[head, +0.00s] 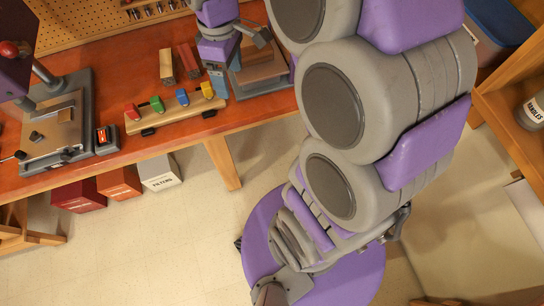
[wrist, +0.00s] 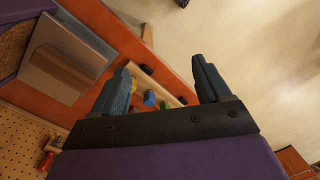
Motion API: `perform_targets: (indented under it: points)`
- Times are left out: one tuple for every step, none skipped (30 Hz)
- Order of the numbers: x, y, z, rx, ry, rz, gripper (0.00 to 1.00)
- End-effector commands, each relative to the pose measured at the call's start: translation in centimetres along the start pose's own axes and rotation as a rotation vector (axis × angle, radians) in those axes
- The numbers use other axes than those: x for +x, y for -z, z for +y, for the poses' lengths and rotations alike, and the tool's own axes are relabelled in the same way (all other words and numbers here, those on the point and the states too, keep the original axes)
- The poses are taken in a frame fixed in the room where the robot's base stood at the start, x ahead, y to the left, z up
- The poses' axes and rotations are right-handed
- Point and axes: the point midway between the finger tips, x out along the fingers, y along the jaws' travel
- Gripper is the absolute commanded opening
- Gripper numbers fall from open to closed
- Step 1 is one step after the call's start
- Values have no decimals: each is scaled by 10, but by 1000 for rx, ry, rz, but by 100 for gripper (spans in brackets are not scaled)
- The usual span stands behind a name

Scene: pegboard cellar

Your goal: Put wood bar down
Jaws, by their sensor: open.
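My gripper (head: 217,86) is over the orange bench, just behind the peg rack. In the wrist view its two dark fingers stand wide apart (wrist: 160,68), with nothing held between them. A pale wood bar (head: 166,66) lies on the bench left of the gripper, with a reddish bar (head: 188,61) beside it. A brown wood block (head: 262,63) sits on a grey plate just right of the gripper; a block and plate also show at the left of the wrist view (wrist: 58,72). I cannot tell which piece the task means.
A wooden rack (head: 178,122) with red, green, blue and yellow pegs lies near the bench's front edge. A grey press (head: 72,120) stands at the left. Boxes (head: 120,182) sit on the floor below. A shelf with a jar (head: 532,108) is at the right.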

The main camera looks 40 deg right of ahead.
Motion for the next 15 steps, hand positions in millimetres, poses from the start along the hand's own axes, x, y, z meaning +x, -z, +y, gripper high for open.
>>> perform_targets:
  points:
    - [1,-12,-20,51,3,-9,77]
    - [2,-19,-30,89,4,-13,77]
    - [5,-28,-44,139,5,-20,77]
    - [8,-36,-54,179,8,-28,77]
    - [9,-43,-64,218,7,-31,77]
    - [13,-53,-76,272,8,-40,77]
    - [17,-61,-86,312,9,-47,77]
    - [19,-68,-95,353,7,-49,77]
    - [24,-78,-106,406,9,-58,77]
    - [28,-86,-114,445,9,-63,77]
    - [31,-92,-121,483,6,-65,77]
    - [36,-101,-130,529,6,-72,77]
    - [39,-107,-136,562,6,-77,77]
    - [42,-112,-141,592,5,-79,77]
    - [45,-118,-146,627,4,-81,77]
